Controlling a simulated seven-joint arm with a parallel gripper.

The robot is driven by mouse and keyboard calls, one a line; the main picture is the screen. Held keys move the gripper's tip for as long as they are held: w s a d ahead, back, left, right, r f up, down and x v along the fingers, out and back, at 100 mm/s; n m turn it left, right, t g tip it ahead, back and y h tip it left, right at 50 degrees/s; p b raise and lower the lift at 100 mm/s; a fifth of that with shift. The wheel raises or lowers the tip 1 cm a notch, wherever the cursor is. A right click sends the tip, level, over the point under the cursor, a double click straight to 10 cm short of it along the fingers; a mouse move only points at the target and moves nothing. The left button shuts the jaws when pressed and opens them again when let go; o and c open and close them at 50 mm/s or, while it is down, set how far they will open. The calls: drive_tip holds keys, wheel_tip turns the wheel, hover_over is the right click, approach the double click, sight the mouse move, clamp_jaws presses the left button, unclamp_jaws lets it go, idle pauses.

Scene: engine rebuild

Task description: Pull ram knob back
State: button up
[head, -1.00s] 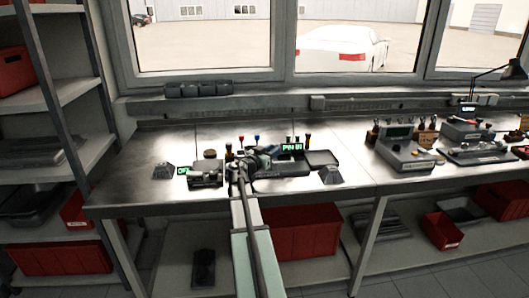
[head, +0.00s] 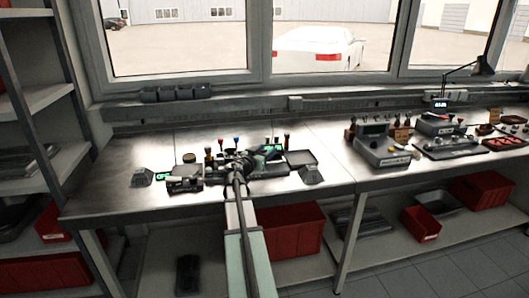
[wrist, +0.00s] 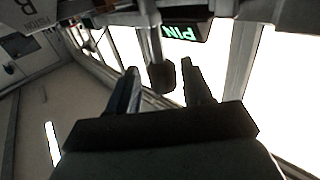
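The ram knob appears to be the dark block (wrist: 162,76) on a short stem in the wrist view. It sits between the two fingers of my gripper (wrist: 160,78), with a visible gap on each side. The fingers are apart, so my gripper is open. A green lit PIN display (wrist: 181,32) shows upside down just beyond the knob. In the head view my gripper (head: 243,162) is over the dark press fixture (head: 268,168) on the bench, and my arm hides much of it. I cannot make out the knob in the head view.
A small unit with a green display (head: 165,176) and a dark wedge-shaped block (head: 142,178) stand left of the fixture. A grey tester (head: 383,150) stands further right. The bench front is clear.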

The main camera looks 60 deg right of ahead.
drive_tip(key=a, duration=1.4)
idle(0.4)
drive_tip(key=s+a+f+n+g+y, duration=0.1)
drive_tip(key=a+f+n+y, duration=0.25)
drive_tip(key=a+f, duration=0.8)
drive_tip(key=s+a+f+n+y, duration=0.1)
drive_tip(key=a+f+n+y, duration=0.2)
drive_tip(key=a+f+n, duration=0.75)
drive_tip(key=s+a+f+m+g+y, duration=0.15)
drive_tip(key=a+f+y, duration=0.4)
drive_tip(key=f, duration=1.05)
drive_tip(key=s+a+f+n+g+y, duration=0.2)
drive_tip(key=s+a+f+y, duration=0.1)
drive_tip(key=s+a+f, duration=0.7)
drive_tip(key=s+a+f+n+g+y, duration=0.2)
drive_tip(key=s+a+f, duration=0.8)
drive_tip(key=a, duration=0.6)
drive_tip(key=shift+s+a+n+y, duration=0.2)
drive_tip(key=shift+s+n+y, duration=0.3)
drive_tip(key=shift+s+n, duration=0.25)
